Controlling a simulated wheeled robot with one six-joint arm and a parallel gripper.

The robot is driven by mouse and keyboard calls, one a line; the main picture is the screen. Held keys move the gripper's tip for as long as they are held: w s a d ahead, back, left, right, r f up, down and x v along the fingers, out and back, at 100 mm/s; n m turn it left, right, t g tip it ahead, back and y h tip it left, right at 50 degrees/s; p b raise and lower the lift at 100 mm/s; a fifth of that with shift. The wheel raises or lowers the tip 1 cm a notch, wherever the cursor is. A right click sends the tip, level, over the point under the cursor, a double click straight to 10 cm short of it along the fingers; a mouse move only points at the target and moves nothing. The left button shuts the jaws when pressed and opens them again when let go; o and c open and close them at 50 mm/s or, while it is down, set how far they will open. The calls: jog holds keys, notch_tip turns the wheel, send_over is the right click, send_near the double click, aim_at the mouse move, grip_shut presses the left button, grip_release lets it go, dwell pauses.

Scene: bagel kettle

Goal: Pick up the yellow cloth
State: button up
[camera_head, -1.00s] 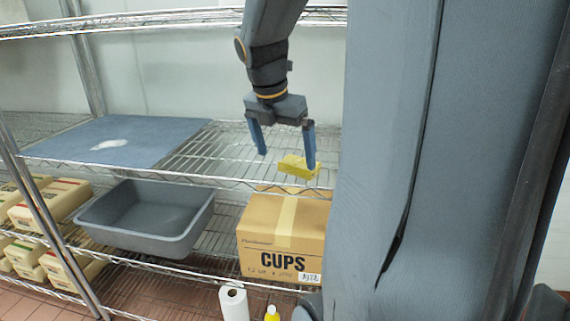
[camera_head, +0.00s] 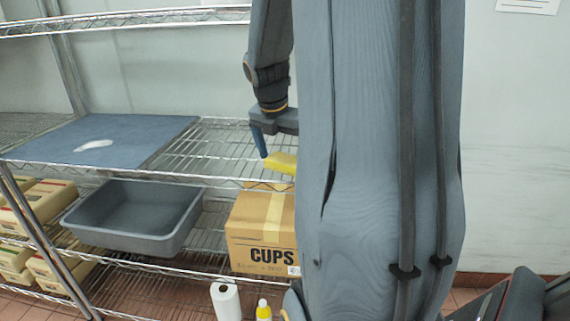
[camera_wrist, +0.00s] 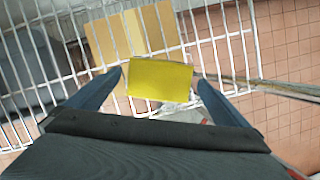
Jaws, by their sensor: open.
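The yellow cloth (camera_head: 281,162) is a small folded block on the wire shelf, partly hidden behind my arm in the head view. In the wrist view the yellow cloth (camera_wrist: 160,79) lies between and just ahead of my fingertips, its right edge close to the right finger. My gripper (camera_wrist: 159,73) is open and points down at the shelf. In the head view only the left finger of my gripper (camera_head: 260,142) shows, left of the cloth; the other finger is hidden.
The wire shelf (camera_head: 215,152) holds a blue mat (camera_head: 130,125) with a white patch at left. Below stand a grey bin (camera_head: 140,238), a cups box (camera_head: 262,225) and cream containers (camera_head: 45,205). A paper roll (camera_head: 226,302) and a yellow bottle (camera_head: 263,310) are near the floor.

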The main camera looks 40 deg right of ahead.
jog(key=c, duration=1.1)
jog(key=shift+r, duration=0.1)
